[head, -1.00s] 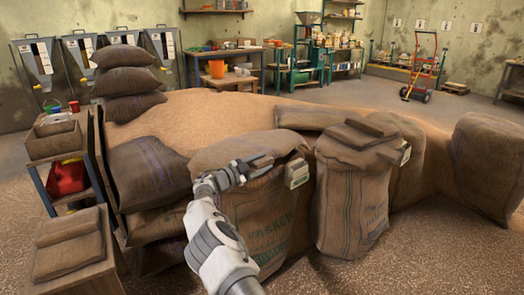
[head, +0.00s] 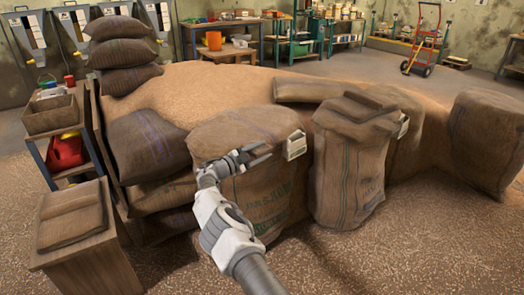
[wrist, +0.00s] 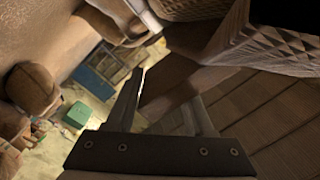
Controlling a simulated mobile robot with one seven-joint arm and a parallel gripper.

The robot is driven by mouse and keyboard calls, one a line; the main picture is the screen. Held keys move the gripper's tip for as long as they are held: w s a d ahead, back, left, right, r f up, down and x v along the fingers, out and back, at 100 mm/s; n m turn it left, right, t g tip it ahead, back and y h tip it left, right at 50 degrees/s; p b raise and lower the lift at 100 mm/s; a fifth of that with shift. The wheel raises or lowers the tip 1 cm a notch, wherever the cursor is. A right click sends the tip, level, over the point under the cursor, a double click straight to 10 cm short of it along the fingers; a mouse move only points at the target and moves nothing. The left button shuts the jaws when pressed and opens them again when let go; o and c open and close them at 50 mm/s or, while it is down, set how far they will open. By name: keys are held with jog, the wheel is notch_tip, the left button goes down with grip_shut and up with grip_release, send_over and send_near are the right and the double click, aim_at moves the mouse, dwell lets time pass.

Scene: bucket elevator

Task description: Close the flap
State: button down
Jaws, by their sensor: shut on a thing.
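A full brown burlap sack (head: 222,128) with printed green lettering stands in the middle of the head view. A pale tag box (head: 296,145) is at its upper right edge. My gripper (head: 260,154) is at the front upper rim of this sack. In the wrist view my gripper (wrist: 168,108) has a flat brown piece (wrist: 172,76) between its fingers, and it is shut on it. This piece looks like the flap, but its outline is mostly hidden in the head view. A brown textured surface (wrist: 265,100) fills the right of the wrist view.
A second sack (head: 350,170) with a folded top stands close to the right. A grain heap (head: 185,90) lies behind. The grain-strewn floor is open at lower right.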

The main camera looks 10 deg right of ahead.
jog(key=c, duration=0.7)
grip_release()
jog(key=shift+w+a+f, duration=0.3)
jog(key=shift+f, duration=0.15)
jog(key=p+v, duration=0.1)
jog(key=v, duration=0.4)
jog(key=p+v, duration=0.2)
jog(key=v, duration=0.4)
jog(key=r+p+v, duration=0.1)
jog(key=v, duration=0.5)
jog(key=shift+s+a, duration=0.1)
jog(key=shift+s, duration=0.05)
